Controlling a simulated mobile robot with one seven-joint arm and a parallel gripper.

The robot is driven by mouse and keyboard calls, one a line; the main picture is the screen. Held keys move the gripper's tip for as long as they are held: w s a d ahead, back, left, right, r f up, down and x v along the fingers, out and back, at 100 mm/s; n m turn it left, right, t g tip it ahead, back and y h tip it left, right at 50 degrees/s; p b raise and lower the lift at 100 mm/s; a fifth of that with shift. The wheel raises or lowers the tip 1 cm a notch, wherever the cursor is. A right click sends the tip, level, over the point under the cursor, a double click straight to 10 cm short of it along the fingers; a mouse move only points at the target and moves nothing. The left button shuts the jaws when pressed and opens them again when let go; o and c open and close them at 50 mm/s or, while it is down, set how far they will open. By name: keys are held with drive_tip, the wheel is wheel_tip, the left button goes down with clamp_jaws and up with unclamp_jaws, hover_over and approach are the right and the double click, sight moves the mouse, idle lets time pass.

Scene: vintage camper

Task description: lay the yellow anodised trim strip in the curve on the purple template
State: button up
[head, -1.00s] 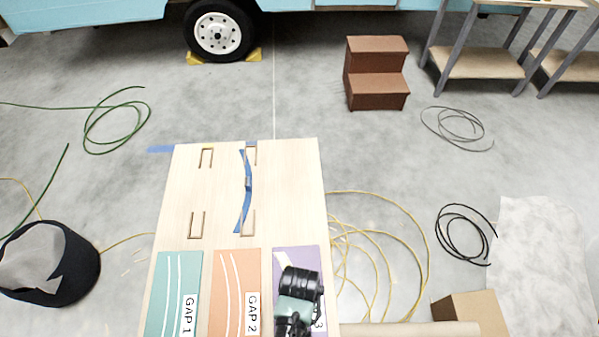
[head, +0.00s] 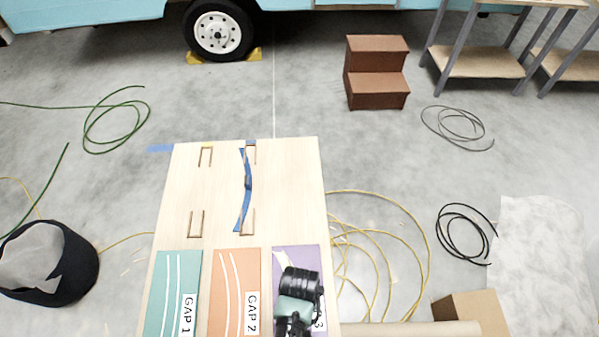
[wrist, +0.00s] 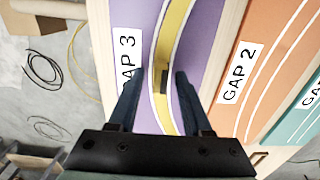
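In the wrist view the yellow trim strip (wrist: 170,40) lies along the curve on the purple template (wrist: 205,45), between its white lines. A small dark block (wrist: 164,80) sits on the strip. My gripper (wrist: 160,73) is open, with one finger on each side of the strip and block and a visible gap to both. In the head view my arm covers much of the purple template (head: 285,258), and the strip is hidden there.
The orange template (head: 225,300) and teal template (head: 160,305) lie left of the purple one. A blue strip (head: 249,190) rests across the right-hand slotted holders on the pale board (head: 290,190). A cardboard box (head: 470,308) stands to the right.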

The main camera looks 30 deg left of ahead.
idle(0.3)
wheel_tip(320, 180, up, 13)
drive_tip(key=shift+b, duration=0.4)
drive_tip(key=w+r+m+t+y+b, duration=0.1)
drive_tip(key=w+r+t, duration=0.5)
drive_tip(key=w+r, duration=0.5)
drive_tip(key=w+d+r+m+t+y+b, duration=0.1)
drive_tip(key=w+r+t, duration=0.4)
drive_tip(key=r, duration=0.5)
drive_tip(key=w+d+r+m+t+b, duration=0.15)
drive_tip(key=w+r+t, duration=0.25)
drive_tip(key=w+r, duration=0.5)
drive_tip(key=s+d+r+m+t, duration=0.1)
drive_tip(key=s+r+t, duration=0.3)
drive_tip(key=r, duration=0.7)
drive_tip(key=s+d+r+m+t+h, duration=0.1)
drive_tip(key=s+d+r+t, duration=0.2)
drive_tip(key=r, duration=0.8)
drive_tip(key=s+d+r+m+t+h+b, duration=0.1)
drive_tip(key=s+d+r+t, duration=0.2)
drive_tip(key=r, duration=0.8)
drive_tip(key=s+t, duration=0.2)
drive_tip(key=s, duration=0.2)
